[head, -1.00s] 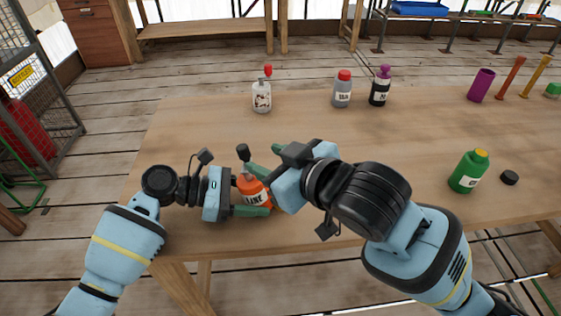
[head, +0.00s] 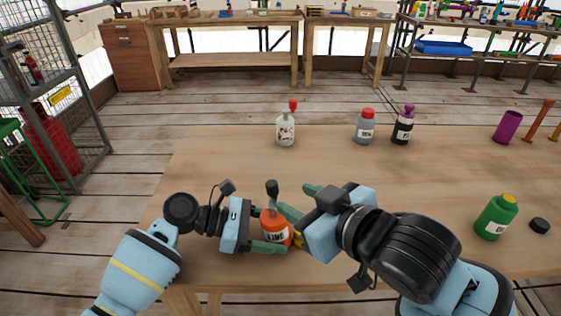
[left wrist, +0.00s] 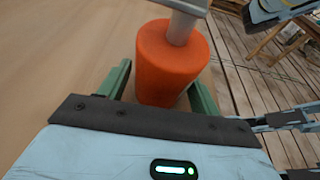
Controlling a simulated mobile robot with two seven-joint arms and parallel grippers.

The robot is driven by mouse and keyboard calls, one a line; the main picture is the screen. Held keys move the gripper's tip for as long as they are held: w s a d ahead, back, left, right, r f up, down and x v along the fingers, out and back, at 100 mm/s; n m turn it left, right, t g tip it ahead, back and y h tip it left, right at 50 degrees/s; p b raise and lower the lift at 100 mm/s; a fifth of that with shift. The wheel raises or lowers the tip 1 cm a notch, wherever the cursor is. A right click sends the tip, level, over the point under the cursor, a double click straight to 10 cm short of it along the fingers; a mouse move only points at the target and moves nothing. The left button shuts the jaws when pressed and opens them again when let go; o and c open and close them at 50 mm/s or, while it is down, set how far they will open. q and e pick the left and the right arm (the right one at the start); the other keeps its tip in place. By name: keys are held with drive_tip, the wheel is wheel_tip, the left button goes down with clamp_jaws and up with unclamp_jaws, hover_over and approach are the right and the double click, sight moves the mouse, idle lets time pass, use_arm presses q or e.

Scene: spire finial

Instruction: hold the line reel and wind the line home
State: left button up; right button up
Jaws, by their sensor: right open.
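The line reel (head: 275,230) is an orange bottle-shaped body with a "LINE" label and a grey crank topped by a dark knob (head: 272,187). It stands upright near the table's front edge. My left gripper (head: 265,233) has its green fingers on either side of the orange body. The left wrist view shows the reel (left wrist: 170,70) between those fingers, with the crank's grey shaft (left wrist: 183,25) on top. My right gripper (head: 301,201) is open and empty, just right of the reel and its knob. A small yellow piece (head: 298,240) shows at the reel's right side; I cannot tell what it is.
The table's middle is clear.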

use_arm(q)
drive_tip(key=shift+o, duration=1.4)
drive_tip(key=shift+a, duration=0.1)
drive_tip(key=v, duration=1.1)
drive_tip(key=shift+a+r, duration=0.15)
drive_tip(key=shift+a, duration=0.25)
